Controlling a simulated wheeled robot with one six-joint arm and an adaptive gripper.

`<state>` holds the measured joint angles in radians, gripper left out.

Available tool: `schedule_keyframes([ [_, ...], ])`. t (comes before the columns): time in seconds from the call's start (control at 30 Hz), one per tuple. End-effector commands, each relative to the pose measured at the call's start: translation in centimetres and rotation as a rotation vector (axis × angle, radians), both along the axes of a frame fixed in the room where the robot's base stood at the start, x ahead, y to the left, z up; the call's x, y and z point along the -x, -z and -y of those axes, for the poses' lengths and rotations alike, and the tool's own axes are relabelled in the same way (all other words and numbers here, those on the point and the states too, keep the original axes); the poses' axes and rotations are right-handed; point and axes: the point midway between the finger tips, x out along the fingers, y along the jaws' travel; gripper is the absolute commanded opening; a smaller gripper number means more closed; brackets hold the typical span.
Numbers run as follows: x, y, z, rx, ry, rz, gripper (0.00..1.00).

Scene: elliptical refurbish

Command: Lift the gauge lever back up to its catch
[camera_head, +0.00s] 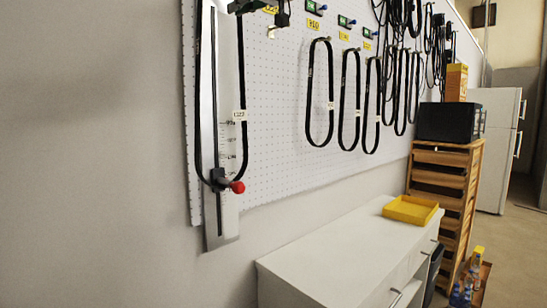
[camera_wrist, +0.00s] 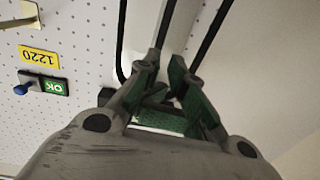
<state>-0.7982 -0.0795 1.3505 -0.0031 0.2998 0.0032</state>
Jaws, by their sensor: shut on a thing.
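The gauge (camera_head: 222,140) is a tall pale plate with a dark slot and a scale at the left end of the pegboard. Its lever, with a red knob (camera_head: 238,187), is low on the plate, inside the bottom of a black belt (camera_head: 243,75) with a white tag. The belt runs up both sides of the plate. In the wrist view my gripper (camera_wrist: 167,65) is at the upper part of the gauge, far above the knob. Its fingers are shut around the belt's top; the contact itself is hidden. The knob is outside the wrist view.
A yellow 1220 label (camera_wrist: 39,56) and a green OK tag (camera_wrist: 45,85) are beside my gripper. Several belts (camera_head: 345,100) hang to the right. A white cabinet (camera_head: 335,255) with a yellow tray (camera_head: 411,210) stands below. The wall left of the gauge is bare.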

Motion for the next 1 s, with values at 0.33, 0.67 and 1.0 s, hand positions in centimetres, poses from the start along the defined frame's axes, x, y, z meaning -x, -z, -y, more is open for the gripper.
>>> schedule_keyframes([
  [0.33,1.4,0.3,1.4,-0.001,0.000,0.001,0.00],
  [0.67,4.3,1.0,4.4,-0.001,0.000,0.001,0.00],
  [1.0,4.9,1.2,5.0,0.000,0.000,0.000,0.00],
])
